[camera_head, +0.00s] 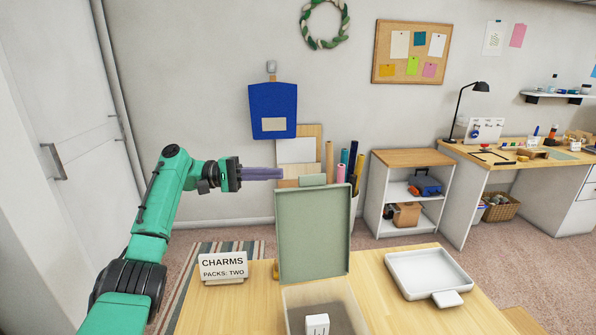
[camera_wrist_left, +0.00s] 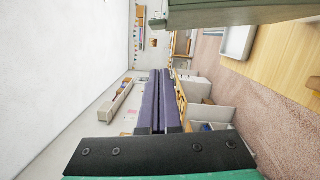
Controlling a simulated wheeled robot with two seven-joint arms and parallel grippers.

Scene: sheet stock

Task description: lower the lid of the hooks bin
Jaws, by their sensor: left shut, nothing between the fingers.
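A bin (camera_head: 292,298) with a pale green lid (camera_head: 313,238) stands at the table's front, cut off by the lower picture edge. The lid stands open, about upright, with a tab (camera_head: 312,180) on its top edge. No label naming hooks is visible on the bin. A white block (camera_head: 317,324) with a dark mark shows inside it. My left gripper (camera_head: 280,173) is shut and empty, with long purple-grey fingers pointing right, near the lid's upper left corner. In the left wrist view the shut fingers (camera_wrist_left: 160,74) show below the lid (camera_wrist_left: 240,12). My right gripper is not in view.
A sign reading "CHARMS PACKS: TWO" (camera_head: 222,268) stands on the table (camera_head: 376,308) left of the bin. A white tray (camera_head: 412,282) with a front tab lies to the right. Behind the table are rolls (camera_head: 352,158), a shelf unit (camera_head: 412,158) and a desk.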

